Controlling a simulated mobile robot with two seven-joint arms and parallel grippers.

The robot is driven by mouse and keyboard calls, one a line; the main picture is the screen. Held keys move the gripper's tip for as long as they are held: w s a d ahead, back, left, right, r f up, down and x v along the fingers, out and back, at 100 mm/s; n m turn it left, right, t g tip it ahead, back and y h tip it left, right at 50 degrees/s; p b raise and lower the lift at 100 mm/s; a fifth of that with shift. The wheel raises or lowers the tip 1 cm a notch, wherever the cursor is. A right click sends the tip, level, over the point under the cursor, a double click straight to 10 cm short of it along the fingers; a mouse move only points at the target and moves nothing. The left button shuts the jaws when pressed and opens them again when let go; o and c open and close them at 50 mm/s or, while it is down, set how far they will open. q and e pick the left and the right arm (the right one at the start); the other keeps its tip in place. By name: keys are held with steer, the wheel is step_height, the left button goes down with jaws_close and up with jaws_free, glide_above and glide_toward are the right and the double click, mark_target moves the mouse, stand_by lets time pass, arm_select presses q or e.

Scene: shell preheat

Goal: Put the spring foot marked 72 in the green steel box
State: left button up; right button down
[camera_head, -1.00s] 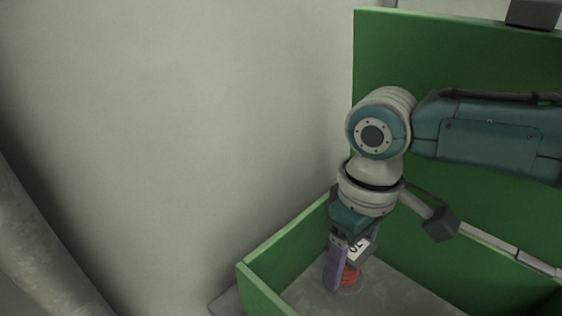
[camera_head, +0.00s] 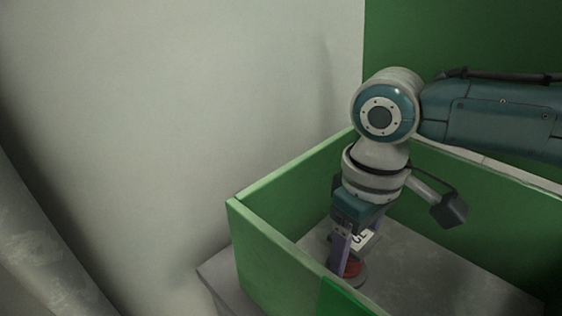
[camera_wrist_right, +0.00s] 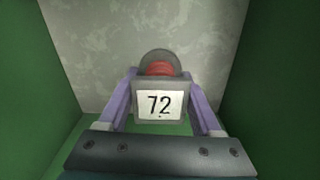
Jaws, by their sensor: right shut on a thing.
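The spring foot marked 72 (camera_wrist_right: 159,104) is between the fingers of my right gripper (camera_wrist_right: 160,98) in the right wrist view. It has a dark block with a white label, a red coil and a dark round end. My right gripper (camera_head: 345,258) is shut on it and points down inside the green steel box (camera_head: 270,235). In the head view the red coil (camera_head: 352,267) shows low between the box walls, near the left end. Whether the foot touches the grey floor of the box cannot be told. My left gripper is out of view.
The box's green walls stand close around the right gripper, with its tall green lid or back panel (camera_head: 450,50) behind. A grey ledge (camera_head: 215,275) lies under the box's left side. The box floor (camera_head: 430,270) to the right looks clear.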

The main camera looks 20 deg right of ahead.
steer(key=shift+c, duration=0.2)
jaws_free()
steer(key=shift+f, duration=0.15)
step_height(320, 180, up, 12)
steer(key=p, duration=0.6)
steer(key=shift+r, duration=0.2)
